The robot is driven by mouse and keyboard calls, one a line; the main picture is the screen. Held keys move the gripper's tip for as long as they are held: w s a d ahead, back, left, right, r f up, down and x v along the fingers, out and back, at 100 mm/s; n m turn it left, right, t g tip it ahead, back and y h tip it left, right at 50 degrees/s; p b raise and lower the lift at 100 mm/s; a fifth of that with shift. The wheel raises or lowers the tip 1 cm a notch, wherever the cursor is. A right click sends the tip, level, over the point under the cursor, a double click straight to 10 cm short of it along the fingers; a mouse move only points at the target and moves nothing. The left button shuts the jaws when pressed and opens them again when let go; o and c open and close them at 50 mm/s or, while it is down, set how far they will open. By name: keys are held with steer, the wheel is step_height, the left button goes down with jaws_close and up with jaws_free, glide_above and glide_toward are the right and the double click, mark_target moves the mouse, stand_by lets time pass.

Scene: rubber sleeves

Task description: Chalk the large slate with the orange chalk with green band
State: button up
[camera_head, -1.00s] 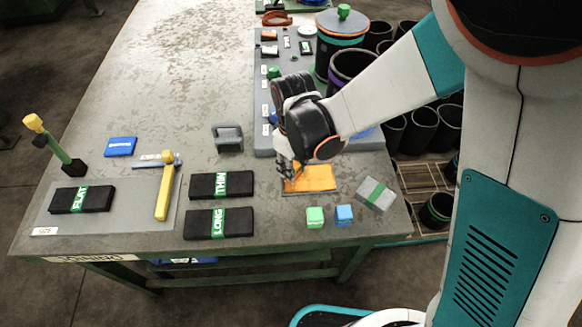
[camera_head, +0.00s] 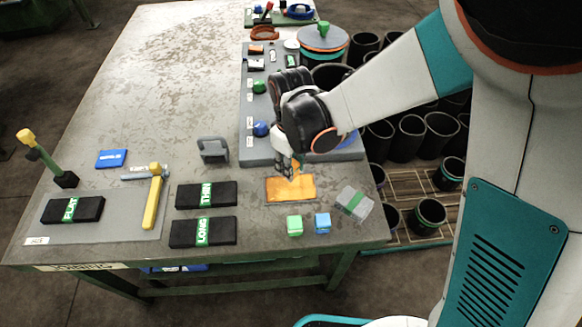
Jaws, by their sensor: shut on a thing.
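The slate (camera_head: 290,190) lies flat near the front right of the table, its face largely covered in orange with a thin dark edge showing. My gripper (camera_head: 291,170) points down over the slate's far edge. It is shut on a small orange piece, the orange chalk (camera_head: 298,166), which is mostly hidden by the fingers. Its green band cannot be made out. I cannot tell whether the chalk's tip touches the slate.
Green (camera_head: 294,225) and blue (camera_head: 322,222) blocks stand in front of the slate. A grey raised tray (camera_head: 262,156) is behind.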

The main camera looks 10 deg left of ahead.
steer(key=shift+r+p, duration=0.75)
steer(key=shift+r, duration=0.75)
steer(key=shift+f, duration=0.1)
